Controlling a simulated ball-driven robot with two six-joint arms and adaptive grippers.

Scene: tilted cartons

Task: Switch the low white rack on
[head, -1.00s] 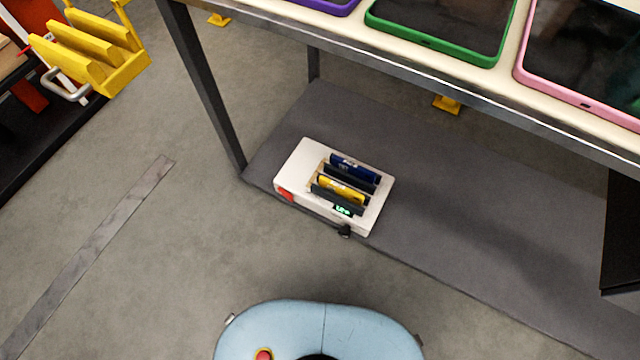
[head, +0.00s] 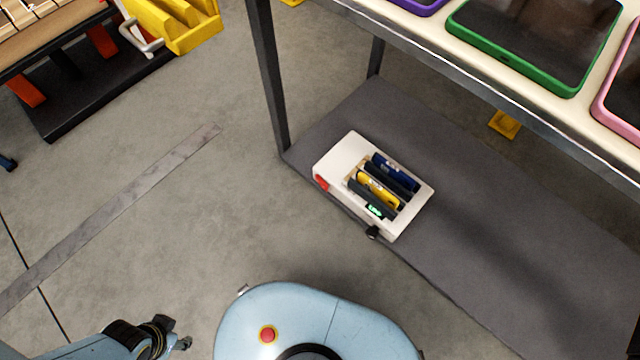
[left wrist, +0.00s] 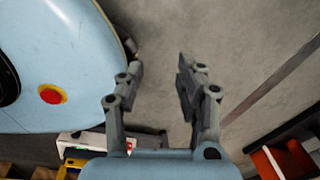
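The low white rack (head: 345,158) stands on the grey lower shelf (head: 470,230) under the table, near its left front corner. It holds yellow, blue and dark slim devices in slots. A red switch (head: 321,182) is on its left end, a lit green display (head: 377,211) near its front edge, and a black knob (head: 372,232) at the front. I cannot tell the switch's position. My left gripper (head: 183,335) is low at the left, well short of the rack. In the left wrist view its fingers (left wrist: 160,78) are apart and empty; part of the rack (left wrist: 92,139) shows behind them.
The table's dark leg (head: 268,80) stands left of the rack, and the tabletop with tablets (head: 530,40) overhangs the shelf. A yellow slotted holder (head: 180,22) is at upper left. The floor between my base and the shelf is clear.

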